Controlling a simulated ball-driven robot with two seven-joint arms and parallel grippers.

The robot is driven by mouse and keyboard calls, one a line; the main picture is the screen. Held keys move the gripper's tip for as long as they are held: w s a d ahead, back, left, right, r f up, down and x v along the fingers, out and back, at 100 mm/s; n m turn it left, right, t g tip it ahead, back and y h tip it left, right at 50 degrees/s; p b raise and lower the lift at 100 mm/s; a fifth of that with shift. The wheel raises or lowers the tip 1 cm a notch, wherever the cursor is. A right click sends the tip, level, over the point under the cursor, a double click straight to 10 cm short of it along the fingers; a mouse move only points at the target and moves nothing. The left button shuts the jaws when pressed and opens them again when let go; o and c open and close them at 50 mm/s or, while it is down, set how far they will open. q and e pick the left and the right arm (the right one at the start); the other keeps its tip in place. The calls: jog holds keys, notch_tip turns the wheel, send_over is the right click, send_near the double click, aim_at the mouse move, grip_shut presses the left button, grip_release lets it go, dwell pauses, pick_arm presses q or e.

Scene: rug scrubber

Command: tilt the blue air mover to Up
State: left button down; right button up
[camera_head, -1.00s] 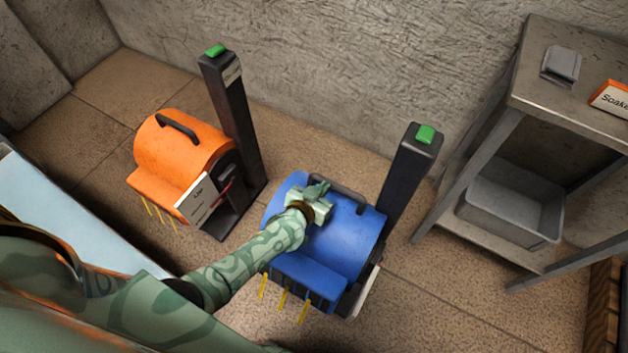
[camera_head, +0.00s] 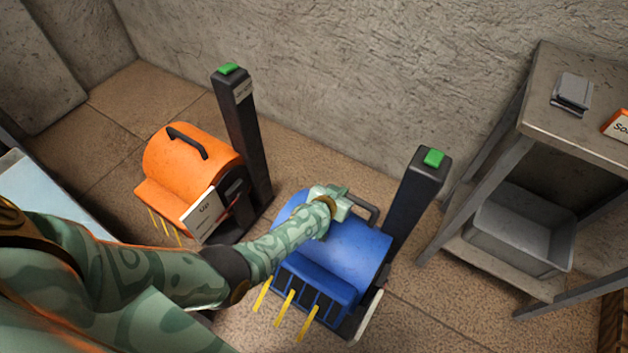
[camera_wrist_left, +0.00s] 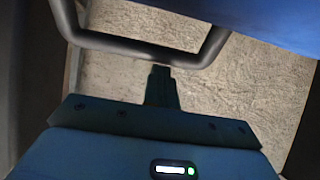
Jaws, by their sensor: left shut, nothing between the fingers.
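The blue air mover (camera_head: 335,250) stands at the base of a dark post with a green top (camera_head: 433,158). A pale label plate (camera_head: 367,318) is seen edge-on at the right side. My right gripper is not in view.
An orange air mover (camera_head: 185,165) with a plate reading "Up" (camera_head: 203,211) stands left of the blue one. A grey table (camera_head: 560,125) with a bin (camera_head: 520,235) on its lower shelf stands right. The stone wall (camera_head: 370,70) is behind.

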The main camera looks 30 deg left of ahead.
pick_arm(q)
jog(key=shift+s+f, duration=0.2)
jog(key=shift+f, duration=0.1)
jog(key=shift+s+r+p, duration=0.1)
jog(key=shift+r+p, duration=0.1)
jog(key=shift+p, duration=0.1)
jog(key=s+r+p, duration=0.8)
jog(key=r+p, duration=0.3)
jog(key=shift+a, duration=0.15)
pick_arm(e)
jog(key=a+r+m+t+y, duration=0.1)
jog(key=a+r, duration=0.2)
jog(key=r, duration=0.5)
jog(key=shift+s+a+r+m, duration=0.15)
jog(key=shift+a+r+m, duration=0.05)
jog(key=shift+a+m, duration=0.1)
pick_arm(q)
jog(key=shift+s, duration=0.1)
